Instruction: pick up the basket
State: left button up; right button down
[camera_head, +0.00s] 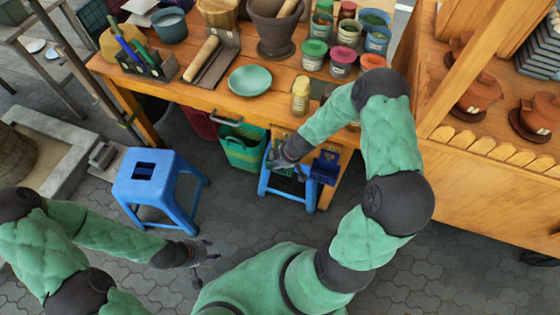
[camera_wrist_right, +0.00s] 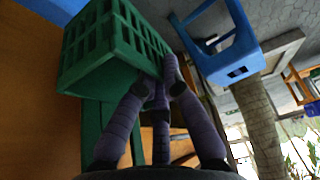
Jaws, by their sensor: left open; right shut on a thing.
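The green slotted basket (camera_wrist_right: 112,45) fills the upper left of the right wrist view, close to my right gripper (camera_wrist_right: 158,90). The purple-grey fingers are shut at its edge; the exact contact is partly hidden. My left gripper (camera_head: 195,252) is open and empty above the paving at the lower left.
Another blue stool (camera_head: 160,182) stands to the left. The wooden table (camera_head: 225,105) bears jars, a green plate (camera_head: 250,80) and a mortar (camera_head: 275,30).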

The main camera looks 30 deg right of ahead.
jog(key=s+a+r+p, duration=0.2)
jog(key=s+a+r, duration=0.4)
jog(key=s+a, duration=0.1)
jog(key=shift+s+a+r, duration=0.2)
jog(key=shift+a+r, duration=0.05)
jog(key=shift+a, duration=0.6)
jog(key=shift+r+p, duration=0.4)
jog(key=shift+p, duration=0.1)
jog(key=shift+a, duration=0.1)
jog(key=s+a, duration=0.6)
jog(key=a, duration=0.1)
jog(key=shift+s+a, duration=0.2)
jog(key=shift+s, duration=0.05)
dwell(0.8)
dwell(0.4)
